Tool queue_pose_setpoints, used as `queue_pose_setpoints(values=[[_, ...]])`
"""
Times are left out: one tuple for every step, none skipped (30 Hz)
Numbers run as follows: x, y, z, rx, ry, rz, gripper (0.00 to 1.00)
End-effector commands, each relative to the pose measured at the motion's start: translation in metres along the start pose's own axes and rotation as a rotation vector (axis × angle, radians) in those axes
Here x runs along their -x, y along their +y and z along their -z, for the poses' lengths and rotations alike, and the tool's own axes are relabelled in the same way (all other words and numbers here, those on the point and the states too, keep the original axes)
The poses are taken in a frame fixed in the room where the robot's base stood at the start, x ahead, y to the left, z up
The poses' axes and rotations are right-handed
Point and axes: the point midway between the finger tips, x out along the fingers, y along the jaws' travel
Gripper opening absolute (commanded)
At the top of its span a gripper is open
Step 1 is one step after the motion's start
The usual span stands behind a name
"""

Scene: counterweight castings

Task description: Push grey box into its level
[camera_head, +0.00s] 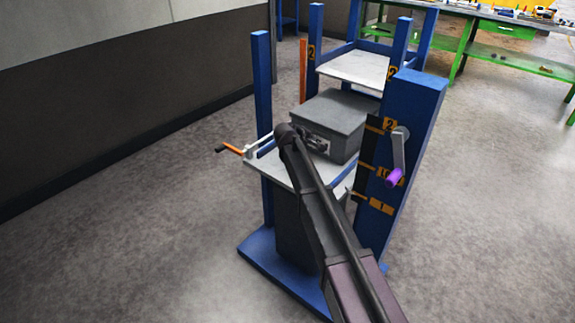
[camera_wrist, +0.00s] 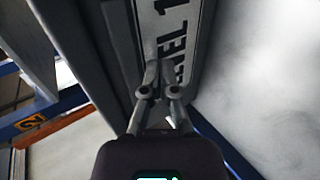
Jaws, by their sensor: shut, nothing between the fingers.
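The grey box (camera_head: 338,110) sits on the grey platform (camera_head: 268,166) of a blue frame, toward its back, with bare platform in front of it. In the wrist view the grey box (camera_wrist: 125,60) fills the upper middle, with a plate lettered "…EL 1" (camera_wrist: 180,45) on its face. My gripper (camera_wrist: 158,68) is shut and empty, its fingertips at this face beside the letters. I cannot tell whether they touch it. In the head view my arm hides part of the platform, and the fingers are hard to make out.
A pale upper shelf (camera_head: 356,68) stands behind the box. The right blue post (camera_head: 412,105) carries orange number tags and a crank with a purple handle (camera_head: 393,177). An orange-handled lever (camera_head: 230,149) sticks out left. A green workbench (camera_head: 480,45) stands at the back right.

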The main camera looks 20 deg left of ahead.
Motion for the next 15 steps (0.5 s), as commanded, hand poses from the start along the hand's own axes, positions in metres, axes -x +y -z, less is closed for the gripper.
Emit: queue_pose_setpoints(values=[[-0.004, 0.003, 0.0, -0.001, -0.002, -0.001, 0.0], [-0.005, 0.003, 0.0, -0.001, -0.002, -0.001, 0.0], [-0.007, 0.004, 0.0, -0.001, -0.002, -0.001, 0.0], [-0.008, 0.005, 0.0, -0.001, -0.002, -0.001, 0.0], [-0.009, 0.006, 0.0, -0.001, -0.002, -0.001, 0.0], [-0.01, 0.007, 0.0, -0.001, -0.002, -0.001, 0.0], [-0.011, 0.007, 0.0, -0.001, -0.002, -0.001, 0.0], [-0.012, 0.008, 0.0, -0.001, -0.002, -0.001, 0.0], [-0.014, 0.009, 0.0, -0.001, -0.002, -0.002, 0.0], [-0.015, 0.01, 0.0, -0.001, -0.001, -0.002, 0.0], [-0.016, 0.01, 0.0, -0.001, -0.001, -0.002, 0.0], [-0.017, 0.011, 0.0, -0.001, -0.001, -0.002, 0.0], [-0.018, 0.012, 0.0, -0.001, -0.001, -0.002, 0.0], [-0.019, 0.013, 0.0, -0.001, -0.001, -0.002, 0.0], [-0.021, 0.013, 0.0, -0.001, -0.001, -0.002, 0.0]])
